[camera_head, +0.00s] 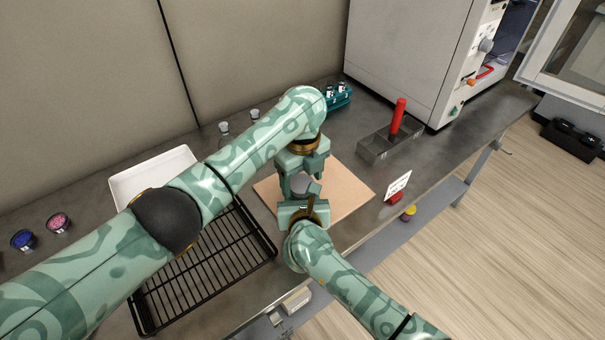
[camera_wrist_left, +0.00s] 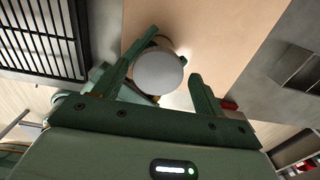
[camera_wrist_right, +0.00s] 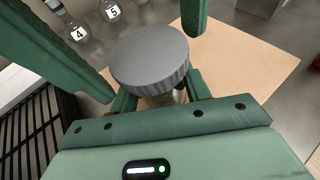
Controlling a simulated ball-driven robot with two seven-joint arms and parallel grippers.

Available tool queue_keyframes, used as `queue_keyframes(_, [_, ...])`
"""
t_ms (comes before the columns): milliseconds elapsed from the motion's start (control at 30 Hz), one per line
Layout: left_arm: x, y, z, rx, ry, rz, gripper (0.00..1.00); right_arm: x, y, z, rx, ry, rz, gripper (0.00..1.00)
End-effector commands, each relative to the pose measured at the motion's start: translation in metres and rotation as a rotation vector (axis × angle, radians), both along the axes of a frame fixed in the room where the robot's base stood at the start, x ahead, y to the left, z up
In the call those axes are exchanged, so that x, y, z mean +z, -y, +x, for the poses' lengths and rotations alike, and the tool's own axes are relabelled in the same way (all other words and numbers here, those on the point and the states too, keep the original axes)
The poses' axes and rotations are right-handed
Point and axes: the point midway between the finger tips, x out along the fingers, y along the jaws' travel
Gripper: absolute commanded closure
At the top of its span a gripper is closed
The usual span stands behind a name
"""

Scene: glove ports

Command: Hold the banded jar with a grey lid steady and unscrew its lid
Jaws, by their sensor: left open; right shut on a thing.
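In the right wrist view the lid (camera_wrist_right: 150,58) is large, with a ribbed side, on the jar. My right gripper (camera_head: 303,200) is shut on the jar body below the lid; the body is mostly hidden. My left gripper (camera_head: 299,190) is open above, pointing down. In the left wrist view its fingers (camera_wrist_left: 168,75) stand on either side of the lid (camera_wrist_left: 158,72), with a clear gap on the right. I cannot tell whether the left finger touches the lid.
The tan board (camera_head: 347,192) lies under the grippers. A black wire rack (camera_head: 215,272) and white tray (camera_head: 150,172) are left of it. A metal box (camera_head: 376,150) with a red-handled tool (camera_head: 398,115) and a small sign (camera_head: 398,185) stand right. Numbered bottles (camera_wrist_right: 72,30) stand behind.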

Motion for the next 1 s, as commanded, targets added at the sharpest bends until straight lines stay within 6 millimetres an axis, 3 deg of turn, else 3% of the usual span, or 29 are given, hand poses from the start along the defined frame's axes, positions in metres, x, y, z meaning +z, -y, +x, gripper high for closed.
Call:
queue_keyframes(33, [0.0001, 0.0002, -0.0001, 0.000, 0.000, 0.000, 0.29, 0.0000, -0.0002, -0.0001, 0.000, 0.000, 0.000, 1.00])
queue_keyframes(200, [0.0004, 0.0004, -0.0001, 0.000, 0.001, -0.001, 0.74, 0.0002, -0.0006, -0.0002, 0.001, 0.000, 0.000, 1.00])
queue_keyframes(433, [0.0009, 0.0013, -0.0001, 0.051, 0.001, -0.004, 0.74, 0.0003, -0.0017, -0.0006, 0.003, 0.001, 0.000, 1.00])
queue_keyframes(733, [0.0018, 0.0019, 0.0006, 0.542, 0.001, -0.006, 0.74, 0.0005, -0.0031, -0.0014, 0.007, 0.001, 0.001, 1.00])
queue_keyframes(1000, [0.0025, 0.0020, 0.0012, 0.566, 0.003, -0.007, 0.74, 0.0006, -0.0045, -0.0020, 0.009, 0.001, 0.002, 1.00])
